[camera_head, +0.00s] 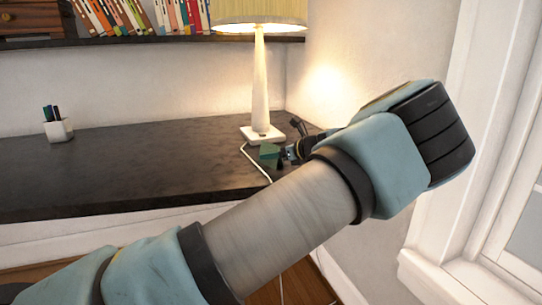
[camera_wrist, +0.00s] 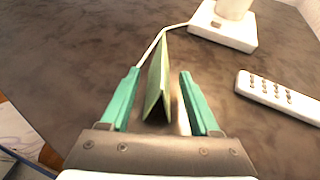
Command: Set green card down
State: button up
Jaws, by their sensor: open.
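The green card (camera_wrist: 157,88) stands on the dark desktop in the wrist view, upright and slightly tilted, like a folded card. My gripper (camera_wrist: 159,74) is open, with one teal finger on each side of the card. A gap shows between the card and the right finger; the left finger is also apart from it. The card's near bottom end is close to the gripper's palm. In the head view my gripper (camera_head: 272,154) is low over the desk beside the lamp base, partly hidden by my arm, with a small green patch at its tip.
A white lamp (camera_head: 260,85) stands just behind my gripper, its white cable running close by. A white remote (camera_wrist: 281,95) lies to the right of the card. A pen cup (camera_head: 57,128) stands far left. The desktop (camera_head: 140,165) between is clear. A wall and window are right.

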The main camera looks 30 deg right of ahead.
jog(key=v, duration=1)
jog(key=shift+s, duration=0.25)
